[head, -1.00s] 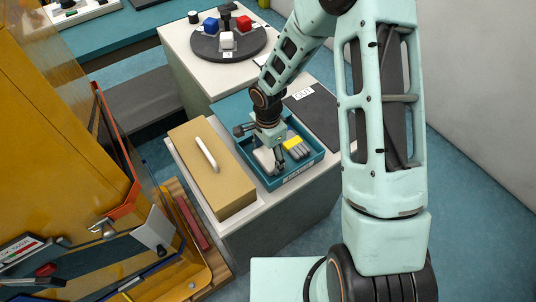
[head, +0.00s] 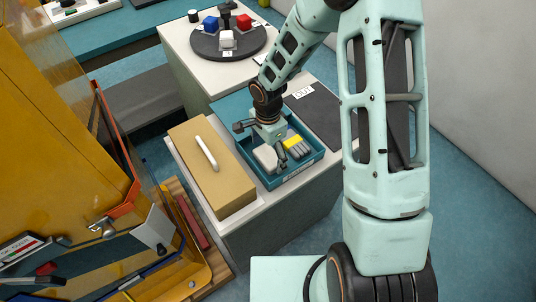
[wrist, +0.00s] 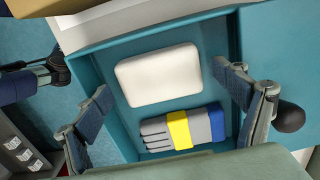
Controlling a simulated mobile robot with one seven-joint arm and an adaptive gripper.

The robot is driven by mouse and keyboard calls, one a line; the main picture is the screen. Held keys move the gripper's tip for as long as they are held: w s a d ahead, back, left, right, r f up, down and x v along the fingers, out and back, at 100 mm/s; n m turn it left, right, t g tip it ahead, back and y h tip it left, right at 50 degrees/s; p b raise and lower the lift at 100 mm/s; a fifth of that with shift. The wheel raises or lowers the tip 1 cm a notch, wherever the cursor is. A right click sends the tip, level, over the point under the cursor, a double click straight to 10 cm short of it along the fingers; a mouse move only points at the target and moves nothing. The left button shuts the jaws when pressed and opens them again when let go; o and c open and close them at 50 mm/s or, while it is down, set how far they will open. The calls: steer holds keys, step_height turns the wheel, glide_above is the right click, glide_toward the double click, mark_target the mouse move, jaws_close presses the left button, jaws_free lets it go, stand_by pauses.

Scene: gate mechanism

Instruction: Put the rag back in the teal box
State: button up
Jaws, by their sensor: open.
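The teal box (head: 312,164) is an open tray on the white-topped cabinet. The white rag (wrist: 158,75), a flat pad with rounded corners, lies inside it; it also shows in the head view (head: 265,157). A grey glove with a yellow band (wrist: 181,129) lies beside the rag in the box. My gripper (wrist: 163,82) is open above the box, with one finger on each side of the rag in the wrist view. The fingers look clear of the rag and hold nothing. In the head view, my gripper hides part of the box's inside.
A tan box lid or case with a white handle (head: 207,153) stands left of the teal box. A dark mat with an "OUT" label (head: 303,91) lies behind it. A round turntable (head: 208,45) with coloured blocks is farther back. Yellow machinery (head: 60,130) fills the left.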

mark_target(268, 156)
step_height(268, 156, up, 11)
steer(key=shift+b, duration=0.45)
stand_by(0.3)
